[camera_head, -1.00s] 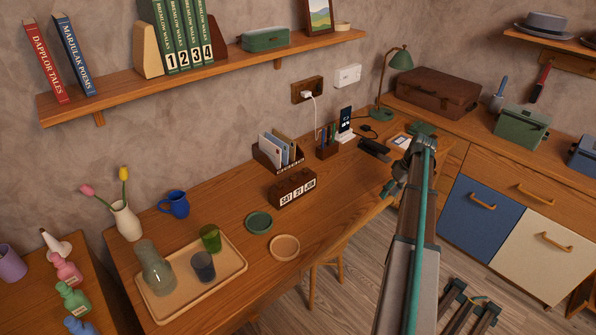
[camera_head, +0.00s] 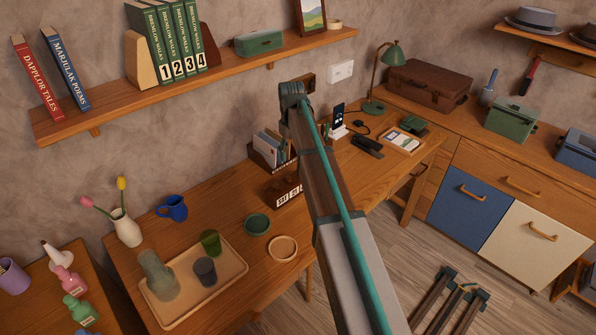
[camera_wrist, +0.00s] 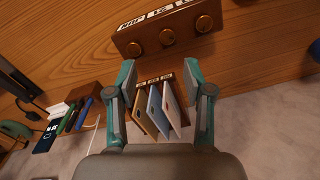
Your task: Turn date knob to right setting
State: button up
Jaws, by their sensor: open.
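The brown date block (camera_head: 284,189) stands on the desk, its right part hidden behind my arm in the head view. In the wrist view the block (camera_wrist: 185,32) is at the top, with its white date strip upside down and partly cut off. Three round brass knobs show in a row on it: a left knob (camera_wrist: 138,48), a middle knob (camera_wrist: 167,37) and a right knob (camera_wrist: 204,23). My gripper (camera_wrist: 159,74) is open and empty, its fingertips apart from the knobs. In the head view I cannot make out my fingers.
A letter rack (camera_wrist: 146,93) with several envelopes shows between and beyond my fingers. A pen holder (camera_wrist: 82,93) and a phone (camera_wrist: 46,136) are at the left there. A green coaster (camera_head: 257,224) and a tray (camera_head: 237,256) lie on the desk's front left.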

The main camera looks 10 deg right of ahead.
aim_at(288, 178)
jog(key=f, duration=0.3)
jog(key=a+f+p, duration=0.1)
jog(key=f, duration=0.2)
jog(key=f+p, duration=0.1)
jog(key=f, duration=0.3)
jog(key=shift+a+f, duration=0.1)
jog(key=shift+a, duration=0.05)
grip_shut()
